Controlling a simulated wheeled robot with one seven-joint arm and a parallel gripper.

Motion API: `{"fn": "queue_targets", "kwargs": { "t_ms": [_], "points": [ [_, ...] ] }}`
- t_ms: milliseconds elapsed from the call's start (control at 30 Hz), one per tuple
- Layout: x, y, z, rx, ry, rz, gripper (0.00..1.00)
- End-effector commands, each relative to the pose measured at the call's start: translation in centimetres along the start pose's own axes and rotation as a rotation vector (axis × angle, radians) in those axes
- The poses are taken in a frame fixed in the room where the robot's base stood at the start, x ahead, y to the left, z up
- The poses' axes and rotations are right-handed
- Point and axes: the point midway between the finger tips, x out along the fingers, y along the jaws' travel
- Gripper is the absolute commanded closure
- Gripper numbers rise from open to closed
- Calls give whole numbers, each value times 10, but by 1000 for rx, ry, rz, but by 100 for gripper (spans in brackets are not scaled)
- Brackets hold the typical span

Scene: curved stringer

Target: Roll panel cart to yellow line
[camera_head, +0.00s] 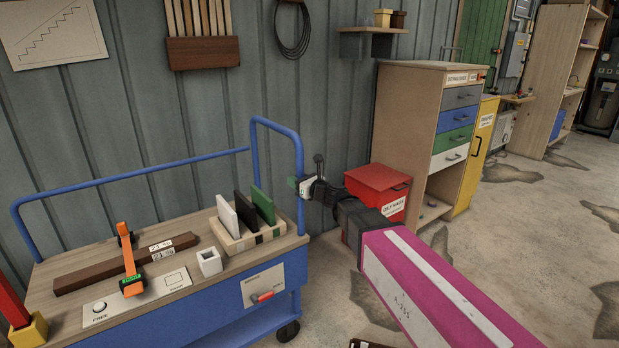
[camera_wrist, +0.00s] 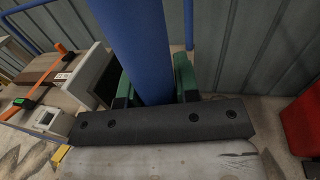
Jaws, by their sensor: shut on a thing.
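The panel cart (camera_head: 185,330) has a wooden deck, a blue body and blue tube rails, and stands along the grey wall at the left. Its blue handle (camera_head: 276,128) rises at the right end. My gripper (camera_head: 303,188) is at the handle's right upright. In the wrist view its green-padded fingers (camera_wrist: 156,82) are shut on the blue tube (camera_wrist: 135,40), one on each side. A small rack (camera_head: 250,241) on the deck holds white, black and green panels. I cannot make out a yellow line on the floor in the head view.
A dark wood bar (camera_head: 85,275), an orange clamp (camera_head: 129,262) and a white block (camera_head: 209,262) are on the deck. A red bin (camera_head: 377,186) and a drawer cabinet (camera_head: 408,120) stand right of the cart. The patchy concrete floor (camera_head: 530,215) is open at the right.

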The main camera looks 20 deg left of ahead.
Motion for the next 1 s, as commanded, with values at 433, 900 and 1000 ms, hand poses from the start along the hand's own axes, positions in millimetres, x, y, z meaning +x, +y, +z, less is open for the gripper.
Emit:
{"fn": "queue_targets", "kwargs": {
  "t_ms": [433, 900, 1000],
  "points": [
    [12, 74, -1, -1, 1, 3, 100],
    [18, 100, -1, -1, 1, 3, 100],
    [19, 101, 0, -1, 1, 5, 100]
  ]
}}
